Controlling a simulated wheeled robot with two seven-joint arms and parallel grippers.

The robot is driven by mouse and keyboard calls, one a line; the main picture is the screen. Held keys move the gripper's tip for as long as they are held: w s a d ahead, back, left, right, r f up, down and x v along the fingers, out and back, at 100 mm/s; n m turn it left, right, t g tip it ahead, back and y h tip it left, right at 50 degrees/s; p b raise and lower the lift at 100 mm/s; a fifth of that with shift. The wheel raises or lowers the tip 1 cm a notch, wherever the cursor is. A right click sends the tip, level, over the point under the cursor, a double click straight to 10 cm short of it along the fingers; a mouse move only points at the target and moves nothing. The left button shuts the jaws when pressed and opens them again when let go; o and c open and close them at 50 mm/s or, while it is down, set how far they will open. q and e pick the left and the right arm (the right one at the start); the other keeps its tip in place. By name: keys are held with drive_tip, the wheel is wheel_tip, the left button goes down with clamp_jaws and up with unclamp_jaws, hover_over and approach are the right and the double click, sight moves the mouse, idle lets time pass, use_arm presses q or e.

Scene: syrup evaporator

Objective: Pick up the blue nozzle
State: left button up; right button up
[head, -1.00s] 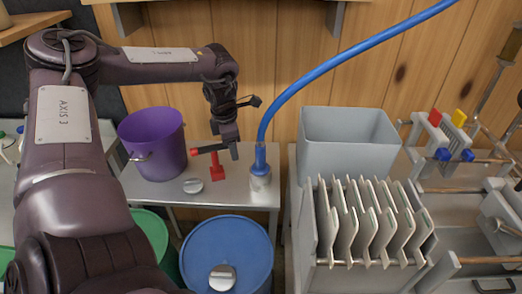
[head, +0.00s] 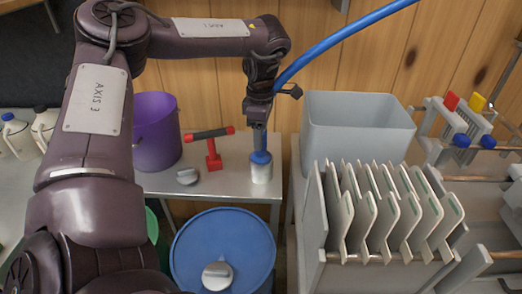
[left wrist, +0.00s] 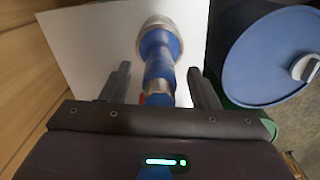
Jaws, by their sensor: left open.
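The blue nozzle (head: 261,150) stands upright in a light metal holder (head: 261,174) near the right end of the small table. A blue hose (head: 345,42) rises from it to the upper right. My left gripper (head: 260,118) is above the nozzle, pointing down. In the left wrist view the open fingers of my left gripper (left wrist: 161,88) lie on either side of the nozzle (left wrist: 160,72), with gaps visible between them and it. In the head view the gripper hides the nozzle's upper part. My right gripper is not in view.
A red T-handled tool (head: 213,152), a metal cap (head: 187,176) and a purple bucket (head: 156,135) are left of the nozzle on the table. A grey bin (head: 358,125) and a plate rack (head: 385,212) stand to the right. A blue drum (head: 222,250) is in front.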

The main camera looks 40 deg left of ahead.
use_arm(q)
drive_tip(key=shift+f, duration=0.6)
clamp_jaws()
drive_tip(key=shift+w+r, duration=0.1)
drive_tip(key=shift+r, duration=0.05)
